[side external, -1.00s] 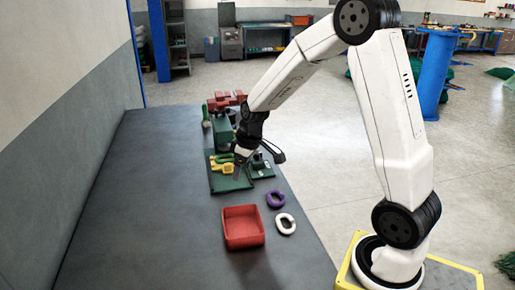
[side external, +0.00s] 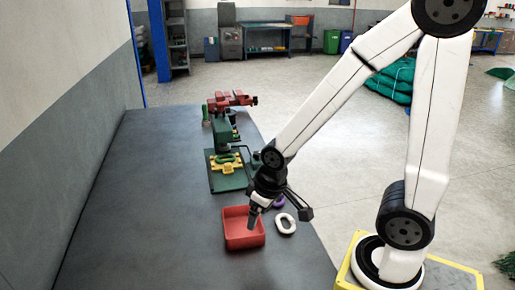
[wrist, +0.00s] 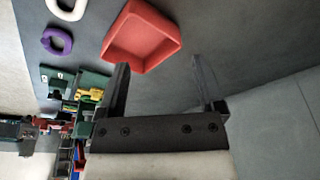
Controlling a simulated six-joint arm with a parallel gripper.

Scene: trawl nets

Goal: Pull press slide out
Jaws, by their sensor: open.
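The green press (side external: 222,135) stands toward the back of the dark table. A flat green plate (side external: 228,184) extends from its front, carrying a yellow fixture (side external: 226,167) with a green piece (side external: 227,157) on it. I cannot tell where the sliding part ends. The yellow fixture also shows small at left in the wrist view (wrist: 90,95). My gripper (wrist: 160,62) is open with nothing between its fingers. In the side view it hangs above the right part of the red tray (side external: 236,243), well in front of the press and apart from it.
A red vise-like tool (side external: 230,101) stands behind the press. The table's left side is clear.

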